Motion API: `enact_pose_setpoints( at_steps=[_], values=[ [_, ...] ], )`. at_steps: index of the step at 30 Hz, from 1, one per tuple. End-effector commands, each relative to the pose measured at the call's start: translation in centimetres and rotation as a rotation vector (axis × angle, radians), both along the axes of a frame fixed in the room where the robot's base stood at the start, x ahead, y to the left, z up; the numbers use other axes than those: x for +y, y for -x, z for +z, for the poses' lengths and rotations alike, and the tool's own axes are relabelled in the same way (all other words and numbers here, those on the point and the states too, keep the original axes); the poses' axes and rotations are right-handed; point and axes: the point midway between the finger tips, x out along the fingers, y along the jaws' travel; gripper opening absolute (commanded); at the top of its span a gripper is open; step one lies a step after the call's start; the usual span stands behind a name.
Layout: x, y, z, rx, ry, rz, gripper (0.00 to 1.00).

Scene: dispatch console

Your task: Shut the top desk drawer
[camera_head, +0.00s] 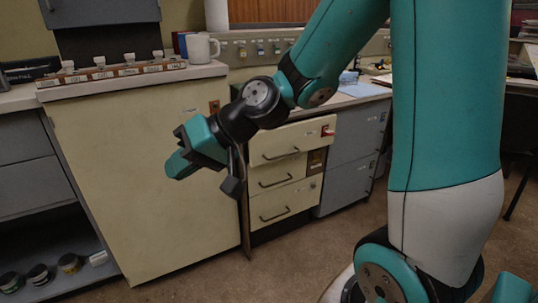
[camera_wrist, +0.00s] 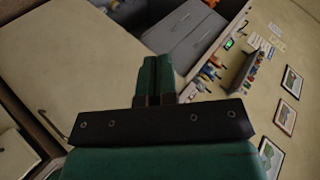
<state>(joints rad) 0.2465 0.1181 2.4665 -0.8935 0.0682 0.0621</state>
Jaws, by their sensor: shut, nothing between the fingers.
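The cream desk drawers stand in a stack right of centre in the head view. The top drawer (camera_head: 290,142) has a dark bar handle, and its front looks wider and further forward than the fronts below; how far it is out I cannot tell. My gripper (camera_head: 178,164) is to the left of the drawers, in front of the cream cabinet panel, apart from the top drawer. Its fingers (camera_wrist: 155,77) are shut together and empty in the wrist view. A dark curved handle shows at the lower left of the wrist view; I cannot tell which drawer it belongs to.
The middle drawer (camera_head: 276,175) and bottom drawer (camera_head: 284,206) sit below. Grey drawers (camera_head: 350,140) stand to their right. A large cream panel (camera_head: 140,170) is behind my gripper. A white mug (camera_head: 198,49) stands on the ledge above. Brown floor is clear in front.

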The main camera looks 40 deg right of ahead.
Motion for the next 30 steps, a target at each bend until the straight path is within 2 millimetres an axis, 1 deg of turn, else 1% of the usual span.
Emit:
enact_pose_setpoints(
  at_steps=[1, 2, 3, 5, 6, 8, 9, 12, 15, 18, 20, 30],
  values=[
    [-3.8, -3.5, -4.8, -0.024, -0.123, -0.179, 0.00],
    [-6.1, -5.3, -5.8, -0.051, -0.196, -0.280, 0.00],
    [-9.6, -7.3, -7.1, -0.089, -0.290, -0.419, 0.00],
    [-15.4, -9.2, -9.0, -0.146, -0.419, -0.625, 0.00],
    [-19.4, -9.9, -10.2, -0.185, -0.496, -0.756, 0.00],
    [-24.7, -10.0, -11.8, -0.237, -0.593, -0.928, 0.00],
    [-27.7, -9.7, -12.7, -0.267, -0.645, -1.023, 0.00],
    [-33.1, -8.5, -14.5, -0.324, -0.733, -1.199, 0.00],
    [-36.0, -7.6, -15.3, -0.356, -0.781, -1.292, 0.00],
    [-37.2, -7.4, -15.2, -0.369, -0.796, -1.327, 0.00],
    [-37.3, -7.8, -15.0, -0.369, -0.798, -1.329, 0.00],
    [-38.0, -11.4, -14.5, -0.366, -0.797, -1.325, 0.00]
  ],
)
